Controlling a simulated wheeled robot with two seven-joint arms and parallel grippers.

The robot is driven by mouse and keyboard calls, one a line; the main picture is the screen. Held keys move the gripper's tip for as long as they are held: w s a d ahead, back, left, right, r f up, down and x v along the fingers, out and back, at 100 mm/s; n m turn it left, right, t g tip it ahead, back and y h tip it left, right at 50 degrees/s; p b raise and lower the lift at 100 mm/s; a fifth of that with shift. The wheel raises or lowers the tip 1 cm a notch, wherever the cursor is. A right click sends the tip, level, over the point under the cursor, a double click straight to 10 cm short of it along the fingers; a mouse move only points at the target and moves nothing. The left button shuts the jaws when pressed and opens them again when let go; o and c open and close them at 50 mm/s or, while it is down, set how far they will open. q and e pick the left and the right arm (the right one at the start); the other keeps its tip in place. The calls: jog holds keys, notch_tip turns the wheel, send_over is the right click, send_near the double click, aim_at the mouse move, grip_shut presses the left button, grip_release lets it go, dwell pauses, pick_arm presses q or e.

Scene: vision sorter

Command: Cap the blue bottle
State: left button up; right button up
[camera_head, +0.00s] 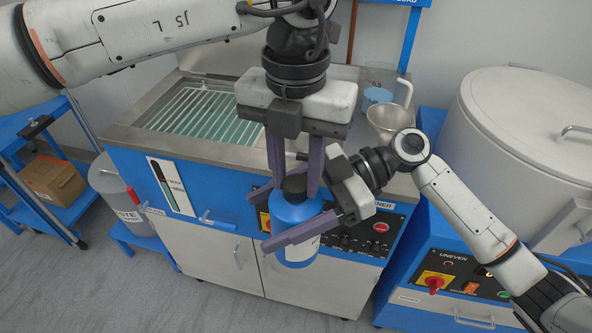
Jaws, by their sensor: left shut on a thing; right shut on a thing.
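The blue bottle (296,213) is upright in mid-air in front of the blue cabinet, with a pale label low on its right side. My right gripper (263,220) reaches in from the right and is shut on the bottle's body, one finger on each side. A black cap (294,184) is at the bottle's top. My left gripper (294,187) points straight down from above and is shut on the cap. The cap hides the bottle's neck, so I cannot tell whether it is fully seated.
Behind is a steel counter (125,132) with a grated basin (203,113). A metal funnel-shaped vessel (390,118) and a clear container with blue contents (377,95) stand at its right. A large white drum machine (520,130) is at right. A grey bin (118,195) stands at left.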

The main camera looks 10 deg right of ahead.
pick_arm(q)
jog(key=m, duration=0.8)
jog(key=shift+m, duration=0.4)
jog(key=m, duration=0.6)
jog(key=shift+m, duration=0.4)
jog(key=o, duration=1.2)
jog(key=shift+c, duration=0.2)
jog(key=shift+r, duration=2.25)
jog(key=shift+c, duration=0.3)
